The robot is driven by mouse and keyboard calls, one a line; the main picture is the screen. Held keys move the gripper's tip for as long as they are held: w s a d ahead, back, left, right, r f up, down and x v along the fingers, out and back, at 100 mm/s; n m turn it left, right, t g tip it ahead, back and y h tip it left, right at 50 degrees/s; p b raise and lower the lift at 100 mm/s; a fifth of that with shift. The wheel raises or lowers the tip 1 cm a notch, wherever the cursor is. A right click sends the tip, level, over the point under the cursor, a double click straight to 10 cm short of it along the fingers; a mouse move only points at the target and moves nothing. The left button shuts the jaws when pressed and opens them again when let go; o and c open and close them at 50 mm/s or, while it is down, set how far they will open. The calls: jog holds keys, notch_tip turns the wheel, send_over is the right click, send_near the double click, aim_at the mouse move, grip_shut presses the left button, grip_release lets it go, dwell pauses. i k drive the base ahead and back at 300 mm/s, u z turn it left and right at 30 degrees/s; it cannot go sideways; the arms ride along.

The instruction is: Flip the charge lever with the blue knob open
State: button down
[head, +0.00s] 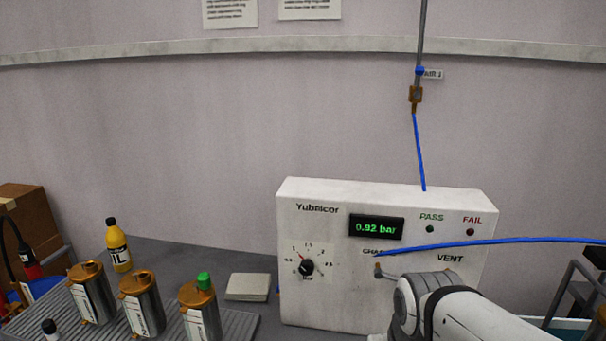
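The white test box (330,205) stands on the bench, with a green display reading 0.92 bar (376,227). A label that starts "CHA" (376,252), partly covered by the blue hose, is on its front. Just below it is a small brass-coloured fitting (377,265) with a grey part beside it; I cannot tell whether this is the charge lever. No blue knob can be made out there. My white arm covers the lower right front of the box. My gripper does not show, so its hold and its distance from the lever are hidden.
A blue hose (500,241) crosses the box front and runs off right. A blue tube (419,150) drops from the wall pipe to the box top. Several brass-topped canisters (142,303) stand on a ribbed mat at left, near a yellow bottle (117,247) and grey block (247,287).

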aim_at(377, 274)
jog(key=u, duration=0.1)
jog(key=k, duration=0.55)
jog(key=z, duration=2.4)
jog(key=k, duration=1.55)
jog(key=u, duration=1.2)
jog(key=i, duration=1)
jog(key=u, duration=0.1)
